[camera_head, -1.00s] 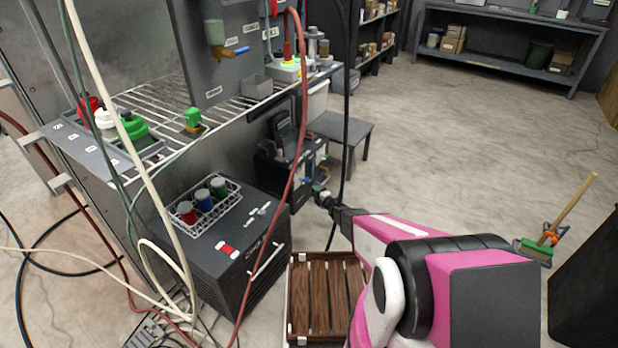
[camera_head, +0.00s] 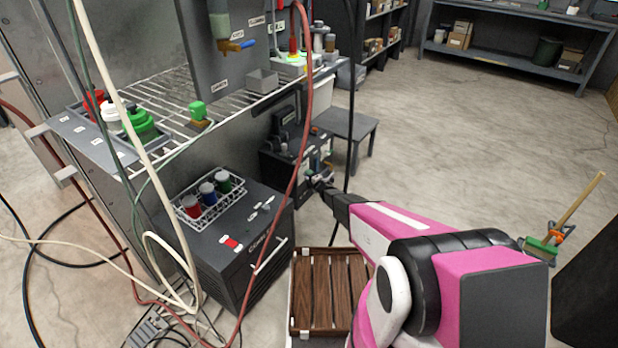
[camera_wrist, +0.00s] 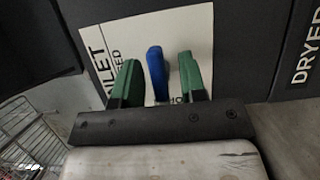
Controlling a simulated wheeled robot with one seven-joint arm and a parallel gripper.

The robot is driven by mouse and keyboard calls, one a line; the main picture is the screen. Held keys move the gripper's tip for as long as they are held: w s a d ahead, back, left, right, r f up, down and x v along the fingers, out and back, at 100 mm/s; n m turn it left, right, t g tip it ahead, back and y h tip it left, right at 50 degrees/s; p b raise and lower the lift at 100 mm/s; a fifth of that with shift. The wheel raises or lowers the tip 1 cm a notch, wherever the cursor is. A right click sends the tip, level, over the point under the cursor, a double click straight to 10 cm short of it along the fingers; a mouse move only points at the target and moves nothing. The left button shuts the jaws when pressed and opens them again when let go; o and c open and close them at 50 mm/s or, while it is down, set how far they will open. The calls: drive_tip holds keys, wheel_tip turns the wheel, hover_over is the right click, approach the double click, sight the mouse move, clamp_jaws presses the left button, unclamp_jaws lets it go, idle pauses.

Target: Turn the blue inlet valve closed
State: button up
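In the wrist view the blue inlet valve handle (camera_wrist: 157,74) stands out from a dark panel with a white label (camera_wrist: 110,50). The label is partly covered; parts of "INLET" and "CLOSED" seem legible. My gripper (camera_wrist: 159,82) is open, with one green-padded finger on each side of the handle. In the head view my gripper (camera_head: 321,183) is at the front of the dark dryer unit (camera_head: 285,165), under the shelf. The handle is small there and partly hidden by my gripper.
Another blue-handled valve (camera_head: 247,43) is on the hopper above. A black cabinet (camera_head: 235,245) carries a wire basket (camera_head: 207,204) of jars. A red hose (camera_head: 297,180) and a black cable hang near my arm. A slatted wooden crate (camera_head: 328,290) lies below.

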clamp_jaws()
drive_tip(key=m+g, duration=0.1)
drive_tip(key=m, duration=0.2)
drive_tip(key=shift+m+g+h, duration=0.4)
drive_tip(key=m+g, duration=0.1)
drive_tip(key=m, duration=0.2)
drive_tip(key=shift+m+g, duration=0.3)
drive_tip(key=shift+g, duration=0.1)
drive_tip(key=m+g+y, duration=0.1)
drive_tip(key=m+g, duration=0.1)
drive_tip(key=m, duration=0.1)
drive_tip(key=shift+m+g+y, duration=0.5)
drive_tip(key=shift+m+g, duration=0.5)
drive_tip(key=shift+m, duration=0.5)
